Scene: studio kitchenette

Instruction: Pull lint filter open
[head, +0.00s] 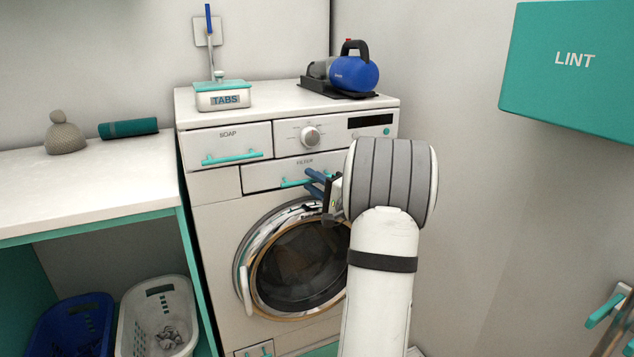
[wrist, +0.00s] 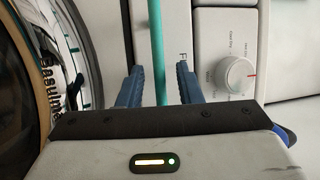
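The filter drawer (head: 258,179) is a white panel on the front of the white machine, under the dial and above the round door. It looks shut, flush with the front. Its teal bar handle (head: 291,183) runs across it, and my arm hides the right part. My gripper (head: 314,181) is at the handle with blue fingers. In the wrist view, the handle (wrist: 157,40) passes between the two fingers of my gripper (wrist: 160,66). There is a visible gap on each side, so the gripper is open around the handle. I cannot tell how deep the handle sits.
The soap drawer (head: 230,145) with a teal handle is to the left. The dial (head: 310,136) is above, and the round glass door (head: 300,265) is below. A teal lint box (head: 560,95) hangs on the right wall. A blue handheld vacuum (head: 354,74) stands on top.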

